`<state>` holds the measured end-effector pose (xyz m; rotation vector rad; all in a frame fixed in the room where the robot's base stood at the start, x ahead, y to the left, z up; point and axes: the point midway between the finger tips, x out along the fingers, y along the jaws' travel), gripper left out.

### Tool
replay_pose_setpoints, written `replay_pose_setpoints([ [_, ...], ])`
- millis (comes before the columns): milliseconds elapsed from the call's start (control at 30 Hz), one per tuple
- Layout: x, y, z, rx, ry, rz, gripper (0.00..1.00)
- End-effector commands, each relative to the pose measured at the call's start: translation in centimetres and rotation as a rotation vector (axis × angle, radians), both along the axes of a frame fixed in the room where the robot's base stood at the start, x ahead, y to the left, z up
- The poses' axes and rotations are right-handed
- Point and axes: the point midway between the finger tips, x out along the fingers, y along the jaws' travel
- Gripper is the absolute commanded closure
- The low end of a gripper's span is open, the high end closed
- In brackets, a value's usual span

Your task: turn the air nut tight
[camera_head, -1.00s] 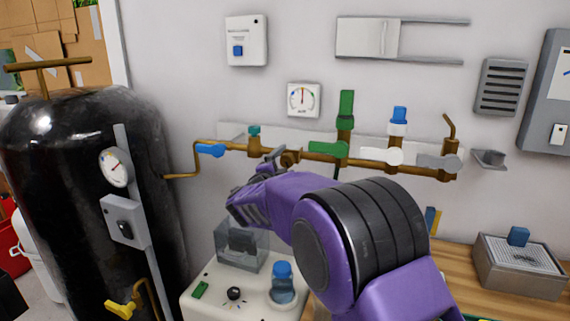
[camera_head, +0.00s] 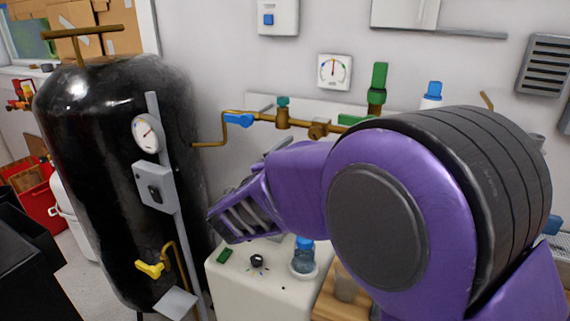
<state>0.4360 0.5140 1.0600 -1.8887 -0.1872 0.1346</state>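A brass, nut-like fitting (camera_head: 319,129) sits on the brass pipe along the wall, right of the blue lever (camera_head: 239,120) and the teal cap (camera_head: 283,101). It looks like the air nut, though no label shows. My purple and grey gripper (camera_head: 279,146) is below and left of this fitting, with a visible gap in the picture. Only a sliver of grey finger shows above my purple wrist. The rest of the fingers is hidden, so I cannot tell whether they are open. Nothing held is visible.
A black tank (camera_head: 110,190) with a gauge (camera_head: 148,133) and a yellow lever (camera_head: 150,269) stands at left. A white unit (camera_head: 240,280) with a blue-capped jar (camera_head: 304,257) is below my gripper. My arm covers the pipe's right part. A wall gauge (camera_head: 334,71) hangs above.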

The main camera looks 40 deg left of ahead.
Motion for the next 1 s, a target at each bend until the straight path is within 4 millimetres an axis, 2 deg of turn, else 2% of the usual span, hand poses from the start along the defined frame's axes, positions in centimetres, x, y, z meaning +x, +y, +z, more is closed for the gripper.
replay_pose_setpoints([
  [100, -1.8, -0.3, 0.0, 0.000, 0.000, 0.001, 0.19],
  [300, -3.0, -0.6, 0.0, 0.000, 0.000, 0.000, 0.19],
  [833, -3.0, -0.6, 0.0, -0.002, -0.002, -0.001, 0.19],
  [1000, -1.9, -1.6, 1.6, -0.091, -0.065, -0.016, 0.19],
])
